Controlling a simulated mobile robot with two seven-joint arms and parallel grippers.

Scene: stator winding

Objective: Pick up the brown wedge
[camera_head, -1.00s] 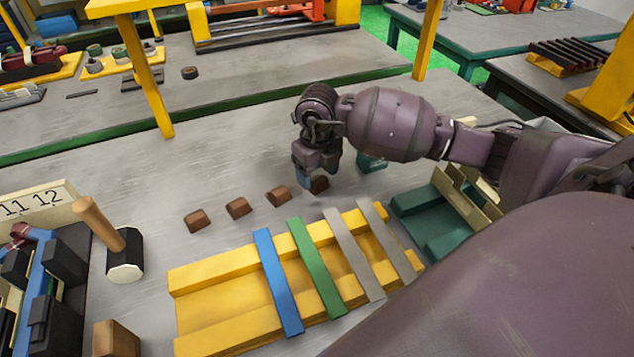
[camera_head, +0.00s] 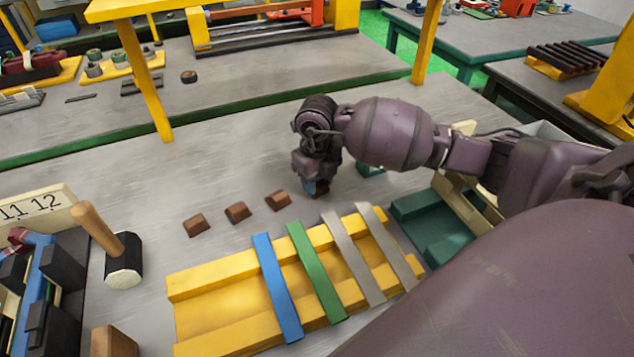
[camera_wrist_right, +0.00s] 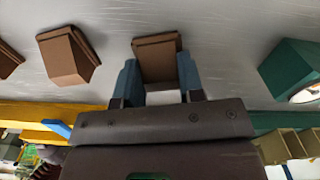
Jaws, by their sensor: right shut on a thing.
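My right gripper (camera_head: 315,188) is low over the grey table, at the right end of a row of brown wedges. In the right wrist view its blue fingertips (camera_wrist_right: 158,82) are on either side of a brown wedge (camera_wrist_right: 157,57), shut on it. In the head view that wedge is mostly hidden by the gripper. The other brown wedges (camera_head: 278,200), (camera_head: 237,212), (camera_head: 196,224) lie on the table to the left, apart from each other. My left gripper is not in view.
A yellow rack (camera_head: 215,305) with blue, green and grey strips lies in front of the wedges. A mallet (camera_head: 124,262) stands at left. The table behind the wedges is clear.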

